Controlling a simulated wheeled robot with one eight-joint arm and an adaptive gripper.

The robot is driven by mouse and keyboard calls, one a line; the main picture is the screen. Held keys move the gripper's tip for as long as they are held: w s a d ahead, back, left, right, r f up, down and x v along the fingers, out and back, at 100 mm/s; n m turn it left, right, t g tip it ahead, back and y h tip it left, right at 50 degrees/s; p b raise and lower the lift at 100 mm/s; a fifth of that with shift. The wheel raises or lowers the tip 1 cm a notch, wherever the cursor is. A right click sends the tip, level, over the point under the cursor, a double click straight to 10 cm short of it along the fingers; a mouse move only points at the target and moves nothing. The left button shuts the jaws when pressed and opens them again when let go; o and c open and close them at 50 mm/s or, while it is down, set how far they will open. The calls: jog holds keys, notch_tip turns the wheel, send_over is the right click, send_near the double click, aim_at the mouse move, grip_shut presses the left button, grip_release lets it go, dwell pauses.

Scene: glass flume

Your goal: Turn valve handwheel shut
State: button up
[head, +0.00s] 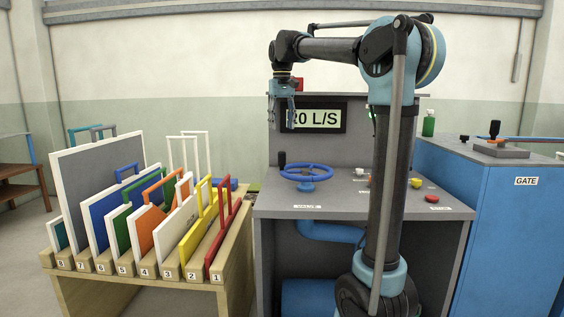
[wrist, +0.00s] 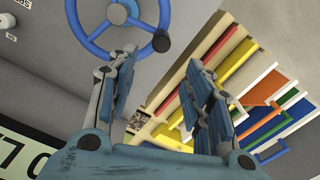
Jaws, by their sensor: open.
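The valve handwheel (head: 306,171) is a blue spoked wheel on the grey console top, above the VALVE label. A dark upright knob (head: 282,159) stands on its left rim. In the wrist view the handwheel (wrist: 112,12) is partly cut off at the top edge, with its dark knob (wrist: 161,43) at the lower right of the rim. My gripper (head: 282,120) hangs above and slightly left of the wheel, apart from it. In the wrist view my gripper (wrist: 160,75) is open, its two blue-grey fingers spread with nothing between them.
A rack (head: 160,292) of several coloured, numbered panels stands left of the console. The display (head: 312,117) stands behind the wheel. Small knobs and a red button (head: 432,198) lie right of it. A blue GATE cabinet (head: 510,205) stands at the right.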

aim_at(282, 159)
notch_tip(282, 159, down, 14)
jog(key=shift+f, duration=0.15)
dwell(0.4)
grip_shut()
